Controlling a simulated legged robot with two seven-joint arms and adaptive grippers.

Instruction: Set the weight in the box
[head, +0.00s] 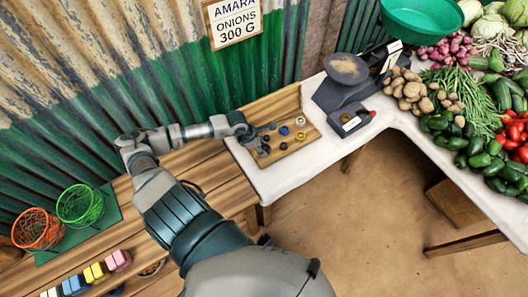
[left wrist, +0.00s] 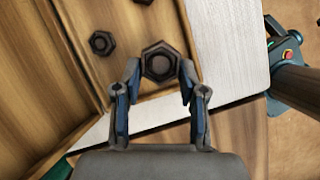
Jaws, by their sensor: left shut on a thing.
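My left gripper (head: 262,130) reaches over the wooden weight box (head: 288,106) on the white-topped stall. In the left wrist view its fingers (left wrist: 160,82) are shut on a dark hexagonal weight (left wrist: 159,62) with a round hollow in its top. The held weight is hard to make out in the head view. Several other weights sit on the box, among them a blue one (head: 284,130) and a pale one (head: 300,121). Another dark hexagonal weight (left wrist: 102,43) lies left of the held one in the wrist view. My right gripper is not in view.
A dark scale (head: 347,70) stands right of the box. Potatoes (head: 408,90) and other vegetables fill the far right. Green (head: 80,205) and orange (head: 38,229) baskets stand at the lower left. A corrugated wall (head: 130,70) runs behind the stall.

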